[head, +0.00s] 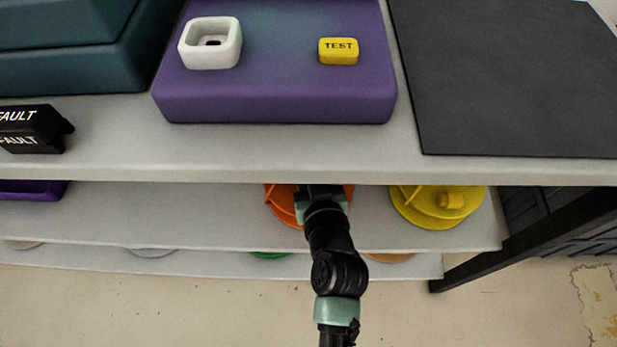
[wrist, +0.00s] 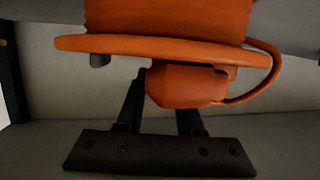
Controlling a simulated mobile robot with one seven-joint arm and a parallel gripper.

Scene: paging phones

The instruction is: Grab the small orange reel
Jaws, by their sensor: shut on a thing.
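The orange reel (head: 281,205) sits on the shelf under the top surface, partly hidden in the head view by the shelf edge above and by my arm. In the wrist view the orange reel (wrist: 165,47) fills the upper middle, with a flange, a block-shaped knob and a thin curved cord at the right. My gripper (head: 322,193) reaches under the top shelf to the reel. In the wrist view my gripper (wrist: 162,98) has a finger on each side of the knob and is shut on it. The fingertips are partly hidden behind the knob.
A yellow reel (head: 437,205) stands to the right on the same shelf. The top shelf edge (head: 220,172) is close above my gripper. A purple box (head: 270,100) with a yellow TEST button (head: 338,51) is on top. A dark post (head: 520,245) is at the right.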

